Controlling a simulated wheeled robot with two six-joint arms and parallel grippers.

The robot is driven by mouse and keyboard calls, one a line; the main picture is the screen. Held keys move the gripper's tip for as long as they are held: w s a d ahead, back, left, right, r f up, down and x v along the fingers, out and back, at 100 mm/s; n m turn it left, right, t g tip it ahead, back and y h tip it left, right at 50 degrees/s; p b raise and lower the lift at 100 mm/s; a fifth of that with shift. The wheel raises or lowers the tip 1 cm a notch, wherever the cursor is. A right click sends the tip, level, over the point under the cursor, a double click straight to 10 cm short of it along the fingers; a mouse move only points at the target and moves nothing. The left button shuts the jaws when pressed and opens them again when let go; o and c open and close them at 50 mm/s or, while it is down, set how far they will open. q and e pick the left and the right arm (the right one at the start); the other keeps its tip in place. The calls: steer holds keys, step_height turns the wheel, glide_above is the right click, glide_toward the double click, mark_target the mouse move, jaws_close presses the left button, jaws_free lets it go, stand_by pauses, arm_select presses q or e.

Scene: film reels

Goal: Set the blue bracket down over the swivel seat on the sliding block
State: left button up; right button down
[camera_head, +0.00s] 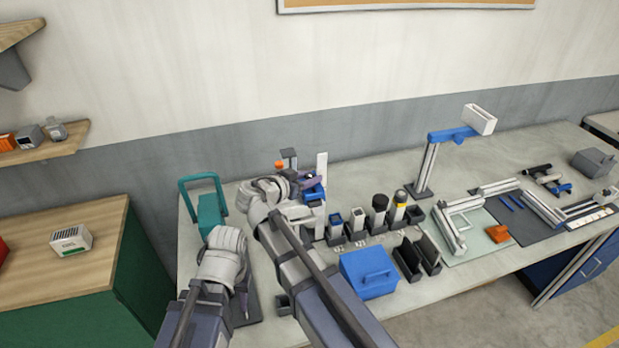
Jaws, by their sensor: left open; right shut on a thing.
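My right gripper (306,183) is at the back left of the bench, in front of a pale upright rail (321,167). It is shut on a small blue part that I take to be the blue bracket (316,196). My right wrist and forearm cover much of this spot. I cannot make out the sliding block or the swivel seat, nor whether the bracket touches them. My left gripper (244,303) hangs low at the bench's front left, open, with nothing seen in it.
A teal caddy (208,218) stands at the left end. Several small upright parts, a blue box (368,272) and black holders (418,258) lie right of my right arm. A blue-armed lamp (451,135) stands behind. Bare bench top (370,165) shows at the back.

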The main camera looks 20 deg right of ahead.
steer(key=shift+f, duration=0.25)
steer(key=shift+c, duration=2.3)
jaws_free()
